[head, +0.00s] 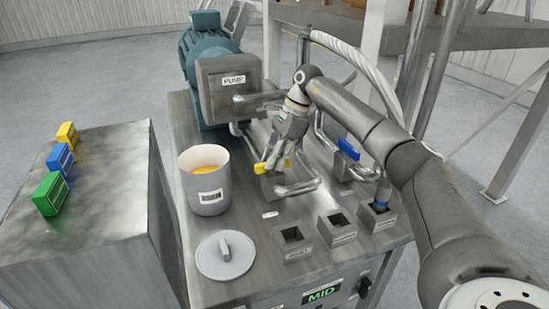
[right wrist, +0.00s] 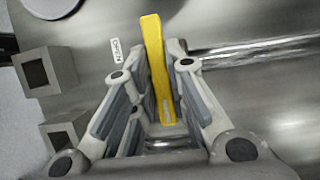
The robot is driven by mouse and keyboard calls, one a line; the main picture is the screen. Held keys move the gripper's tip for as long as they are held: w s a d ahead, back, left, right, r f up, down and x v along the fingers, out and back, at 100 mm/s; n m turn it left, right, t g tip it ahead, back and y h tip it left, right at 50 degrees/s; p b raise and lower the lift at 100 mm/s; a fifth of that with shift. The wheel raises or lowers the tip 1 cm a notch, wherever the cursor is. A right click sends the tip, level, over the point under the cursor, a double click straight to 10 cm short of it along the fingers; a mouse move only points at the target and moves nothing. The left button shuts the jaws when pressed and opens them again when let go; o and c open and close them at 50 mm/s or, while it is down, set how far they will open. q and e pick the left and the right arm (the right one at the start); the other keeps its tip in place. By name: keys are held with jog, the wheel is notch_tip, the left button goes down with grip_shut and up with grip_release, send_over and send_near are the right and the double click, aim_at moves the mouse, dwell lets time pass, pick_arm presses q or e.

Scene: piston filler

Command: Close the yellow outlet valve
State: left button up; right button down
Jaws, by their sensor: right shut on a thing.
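The yellow outlet valve handle (head: 262,169) sits on the steel table in the head view, on the metal pipework right of the white pot. In the right wrist view the yellow handle (right wrist: 156,65) runs lengthwise between my right gripper's two fingers. My right gripper (head: 273,158) comes down from above and is shut on this handle. The fingers hide part of the handle and the valve body below it. A small white label (right wrist: 115,48) lies on the table beside the handle. My left gripper is not in view.
A white pot (head: 207,190) with orange contents and a round lid (head: 225,256) stand left of the valve. A blue valve handle (head: 348,149) is to the right, square sockets (head: 293,240) in front. The pump (head: 228,88) stands behind. Coloured blocks (head: 59,158) sit on a left cabinet.

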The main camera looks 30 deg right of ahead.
jog(key=shift+r, duration=0.1)
jog(key=c, duration=1.4)
grip_release()
jog(key=shift+c, duration=0.2)
jog(key=v, duration=1.2)
jog(key=shift+d, duration=0.15)
